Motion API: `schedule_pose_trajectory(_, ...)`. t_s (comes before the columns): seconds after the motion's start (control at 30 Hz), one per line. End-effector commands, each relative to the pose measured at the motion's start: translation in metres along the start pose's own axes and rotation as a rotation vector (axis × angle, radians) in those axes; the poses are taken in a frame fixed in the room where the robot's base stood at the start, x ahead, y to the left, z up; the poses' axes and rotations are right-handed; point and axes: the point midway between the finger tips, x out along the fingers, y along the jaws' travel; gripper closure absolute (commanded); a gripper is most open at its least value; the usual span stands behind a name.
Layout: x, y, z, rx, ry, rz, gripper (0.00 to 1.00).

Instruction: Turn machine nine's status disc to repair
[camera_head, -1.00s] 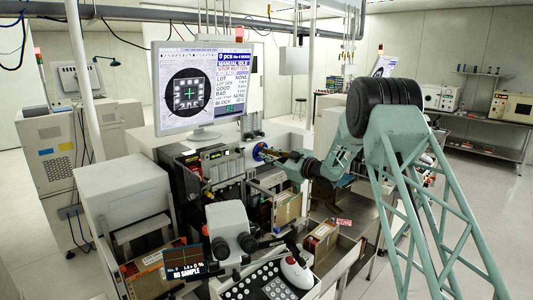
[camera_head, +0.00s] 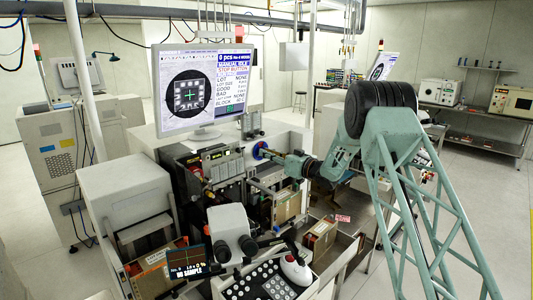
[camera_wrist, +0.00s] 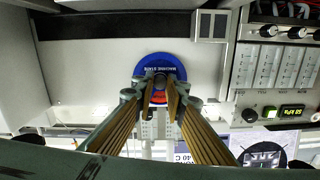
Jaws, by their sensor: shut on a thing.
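The status disc (camera_wrist: 144,66) shows in the wrist view as a blue round plate with upside-down white lettering that seems to read "MACHINE STATE". A small red area shows at its lower part, between my fingers. My gripper (camera_wrist: 160,92) is shut on the knob at the disc's centre, and its fingers hide most of the knob. In the head view the disc (camera_head: 260,150) is a small blue round on the machine's front, with my gripper (camera_head: 270,154) reaching it from the right. Which state the disc points to cannot be read.
A panel with knobs, switches and a green display (camera_wrist: 292,111) lies right of the disc in the wrist view. A large monitor (camera_head: 203,90) stands above the machine. A microscope (camera_head: 232,235) and a button tray (camera_head: 268,284) are in front.

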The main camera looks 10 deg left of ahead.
Motion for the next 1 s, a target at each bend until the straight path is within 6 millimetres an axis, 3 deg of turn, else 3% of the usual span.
schedule_pose_trajectory(0.47, 0.0000, 0.0000, -0.0002, 0.018, 0.001, -0.001, 0.98)
schedule_pose_trajectory(0.5, 0.0000, 0.0000, -0.0002, 0.018, 0.001, -0.001, 0.86)
schedule_pose_trajectory(0.63, 0.0000, 0.0000, -0.0002, 0.017, 0.001, -0.001, 0.74)
schedule_pose_trajectory(1.0, -0.0009, 0.0001, -0.0002, 0.017, 0.001, 0.000, 0.74)
